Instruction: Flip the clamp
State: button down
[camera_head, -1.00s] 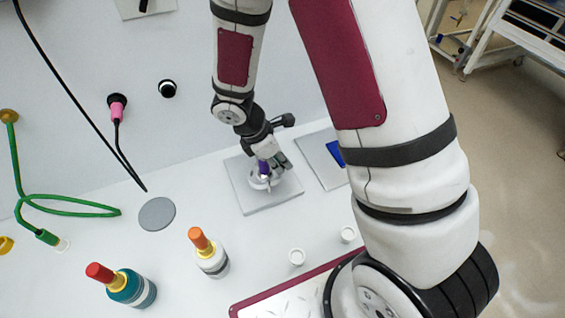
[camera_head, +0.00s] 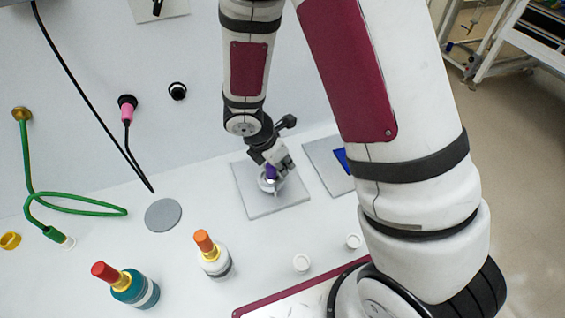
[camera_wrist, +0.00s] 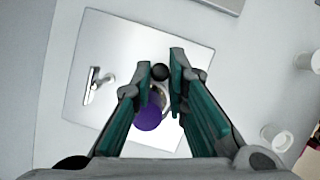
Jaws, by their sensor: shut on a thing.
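The clamp has a purple handle end (camera_head: 271,172) and light metal parts, and it stands on a grey square plate (camera_head: 248,205) on the bench. In the wrist view the purple end (camera_wrist: 148,117) sits between my fingers, with a dark round knob (camera_wrist: 160,73) near the fingertips. My gripper (camera_head: 276,168) is down at the clamp, tilted, and shut on it. It also shows in the wrist view (camera_wrist: 161,72), with a finger on each side of the clamp. The fingers hide part of the clamp, so I cannot tell exactly where they touch.
A small silver latch-like part (camera_wrist: 97,84) lies on the plate. A second plate with a blue patch (camera_head: 322,170) is to the right. Two bottles (camera_head: 214,258) (camera_head: 135,289), white caps (camera_head: 302,262) and a grey disc (camera_head: 163,215) stand around. A green hose (camera_head: 85,206) is at left.

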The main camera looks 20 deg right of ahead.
jog(key=c, duration=1.6)
grip_release()
jog(key=shift+a+r, duration=0.1)
jog(key=v, duration=1.1)
jog(key=shift+a+r, duration=0.2)
jog(key=shift+r, duration=0.15)
